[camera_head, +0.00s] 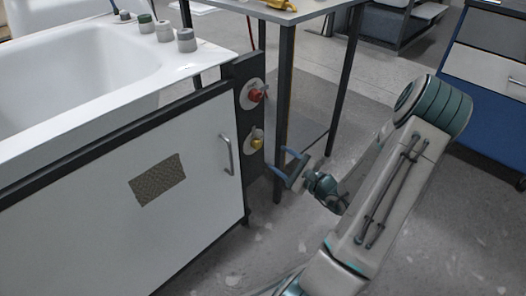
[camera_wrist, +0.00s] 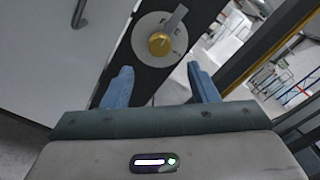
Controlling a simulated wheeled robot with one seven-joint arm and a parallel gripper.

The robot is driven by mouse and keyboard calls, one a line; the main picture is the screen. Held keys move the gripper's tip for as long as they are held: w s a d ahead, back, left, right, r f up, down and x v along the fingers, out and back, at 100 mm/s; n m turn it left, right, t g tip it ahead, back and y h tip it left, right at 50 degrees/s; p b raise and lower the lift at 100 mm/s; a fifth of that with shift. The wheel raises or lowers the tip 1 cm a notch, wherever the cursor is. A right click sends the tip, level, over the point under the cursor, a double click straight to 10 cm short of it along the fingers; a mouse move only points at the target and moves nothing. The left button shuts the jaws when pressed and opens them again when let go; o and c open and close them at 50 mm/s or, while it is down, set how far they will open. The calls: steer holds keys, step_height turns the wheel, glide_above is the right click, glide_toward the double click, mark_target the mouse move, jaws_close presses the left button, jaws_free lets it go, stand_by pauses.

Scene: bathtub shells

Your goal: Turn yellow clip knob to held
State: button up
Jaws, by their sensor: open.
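The yellow clip knob (camera_head: 257,143) sits on a light round plate on the dark upright panel, below a red knob. It also shows in the wrist view as a yellow knob (camera_wrist: 160,43) on a grey disc with a pale lever pointing to the upper right. The disc's lettering is too small to read. My gripper (camera_head: 283,163) is open and empty, to the right of the panel and slightly below the yellow knob. In the wrist view its two blue fingers (camera_wrist: 162,80) stand apart, with the knob beyond them and between them. They appear clear of the knob.
The red knob (camera_head: 256,95) is on the same panel above. A white cabinet door (camera_head: 90,200) with a metal handle (camera_head: 226,155) is to the left, under the white tub (camera_head: 85,60). A table with dark legs (camera_head: 285,100) stands close behind my gripper.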

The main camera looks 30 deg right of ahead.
mark_target(259, 146)
steer(key=b+x, duration=0.2)
steer(key=x, duration=0.6)
steer(key=shift+w+a, duration=0.15)
steer(key=shift+w, duration=0.15)
steer(key=c, duration=1)
